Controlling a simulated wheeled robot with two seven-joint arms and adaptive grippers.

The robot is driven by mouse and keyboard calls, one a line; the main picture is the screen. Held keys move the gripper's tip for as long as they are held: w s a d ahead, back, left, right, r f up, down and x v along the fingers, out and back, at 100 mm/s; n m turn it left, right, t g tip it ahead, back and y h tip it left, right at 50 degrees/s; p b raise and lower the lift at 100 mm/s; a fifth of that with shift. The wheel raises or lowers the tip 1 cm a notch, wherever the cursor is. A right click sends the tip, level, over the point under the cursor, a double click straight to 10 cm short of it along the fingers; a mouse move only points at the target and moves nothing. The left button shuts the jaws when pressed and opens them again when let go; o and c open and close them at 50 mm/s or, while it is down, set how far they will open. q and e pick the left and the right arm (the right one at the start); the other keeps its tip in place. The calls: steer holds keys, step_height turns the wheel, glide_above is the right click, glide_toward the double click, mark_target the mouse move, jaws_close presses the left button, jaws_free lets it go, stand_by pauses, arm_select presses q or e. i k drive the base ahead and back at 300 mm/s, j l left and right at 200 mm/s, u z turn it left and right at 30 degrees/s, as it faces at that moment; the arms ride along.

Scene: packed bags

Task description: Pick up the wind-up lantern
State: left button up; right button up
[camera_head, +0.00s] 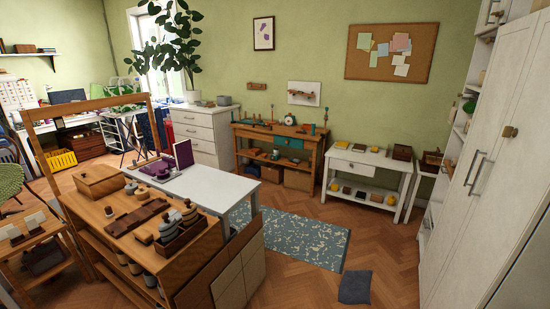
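I cannot pick out a wind-up lantern for sure in the head view; many items here are too small to tell apart. Two grey and tan banded jar-like objects, one at the right (190,213) and one at the left (168,230), stand in or beside a dark wooden tray on the near wooden unit. Small items also lie on the far workbench (318,143) and on the white side table (383,159). Neither of my grippers is in view.
The wooden unit (195,262) and a white table (215,186) fill the near left. A patterned rug (300,238) and a dark grey cushion-like item (355,287) lie on the floor. White cabinets (485,190) line the right. The wooden floor between is mostly clear.

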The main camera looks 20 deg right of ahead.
mark_target(275, 152)
steer(key=z, duration=0.45)
steer(key=i+z, duration=0.3)
steer(key=i, duration=0.3)
steer(key=i+z, duration=0.3)
steer(key=i+j+z, duration=0.1)
steer(key=i+z, duration=0.2)
steer(key=i, duration=0.2)
steer(key=i+z, duration=0.3)
steer(key=i, duration=0.5)
steer(key=i+l+u, duration=0.15)
steer(key=i, duration=1.4)
steer(key=i+u, duration=0.3)
steer(key=i+l+u, duration=0.1)
steer(key=i+u, duration=0.15)
steer(key=i, duration=0.25)
